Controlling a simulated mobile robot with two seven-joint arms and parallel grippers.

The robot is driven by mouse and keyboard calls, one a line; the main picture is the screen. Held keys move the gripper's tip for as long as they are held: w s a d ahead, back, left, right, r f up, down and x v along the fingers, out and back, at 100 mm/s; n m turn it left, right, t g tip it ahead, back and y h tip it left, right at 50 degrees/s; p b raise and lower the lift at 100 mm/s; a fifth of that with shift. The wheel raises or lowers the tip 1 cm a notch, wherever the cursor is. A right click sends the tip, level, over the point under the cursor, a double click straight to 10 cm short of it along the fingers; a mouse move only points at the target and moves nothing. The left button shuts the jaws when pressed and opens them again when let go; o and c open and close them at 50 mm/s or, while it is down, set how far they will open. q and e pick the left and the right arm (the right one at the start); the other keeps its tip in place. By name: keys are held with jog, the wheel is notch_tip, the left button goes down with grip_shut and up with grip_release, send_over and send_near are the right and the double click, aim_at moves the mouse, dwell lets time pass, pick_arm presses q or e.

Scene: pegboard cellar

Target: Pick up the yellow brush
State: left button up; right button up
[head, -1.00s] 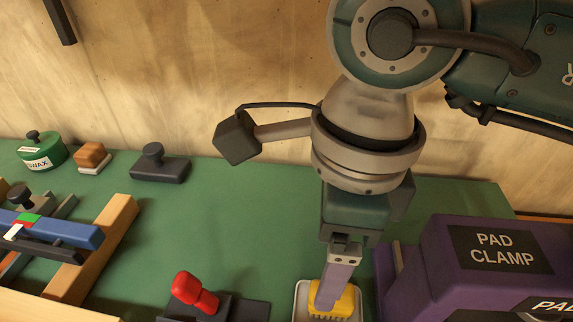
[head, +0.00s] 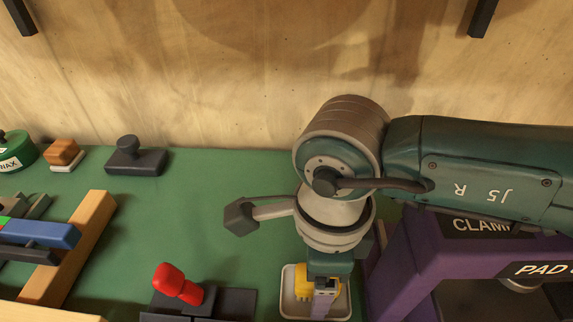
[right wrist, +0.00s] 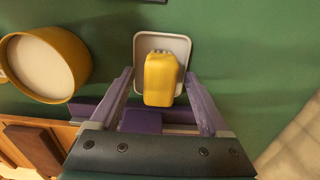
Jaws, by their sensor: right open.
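The yellow brush (head: 303,281) stands in a small white tray (head: 288,299), partly hidden by my right gripper. My right gripper (head: 322,300) reaches down over the tray from above. In the right wrist view the yellow brush (right wrist: 162,80) lies between the two spread purple fingers of the right gripper (right wrist: 158,78), with a gap on each side. The white tray (right wrist: 141,44) shows behind the brush. The gripper is open and not closed on it. My left gripper is not in view.
A purple pad clamp (head: 400,262) stands close right of the tray. A red-knobbed tool (head: 177,284) is to its left, and a dark block with a knob (head: 137,158) is farther back. A round yellow-sided thing (right wrist: 78,70) shows in the wrist view. Green tabletop between is clear.

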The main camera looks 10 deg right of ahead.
jog(key=shift+c, duration=0.2)
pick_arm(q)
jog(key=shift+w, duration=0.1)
pick_arm(e)
grip_shut()
dwell(0.4)
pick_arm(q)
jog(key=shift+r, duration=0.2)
pick_arm(e)
jog(key=shift+r, duration=0.55)
pick_arm(q)
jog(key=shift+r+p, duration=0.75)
jog(key=shift+p, duration=0.2)
pick_arm(e)
notch_tip(320, 180, up, 19)
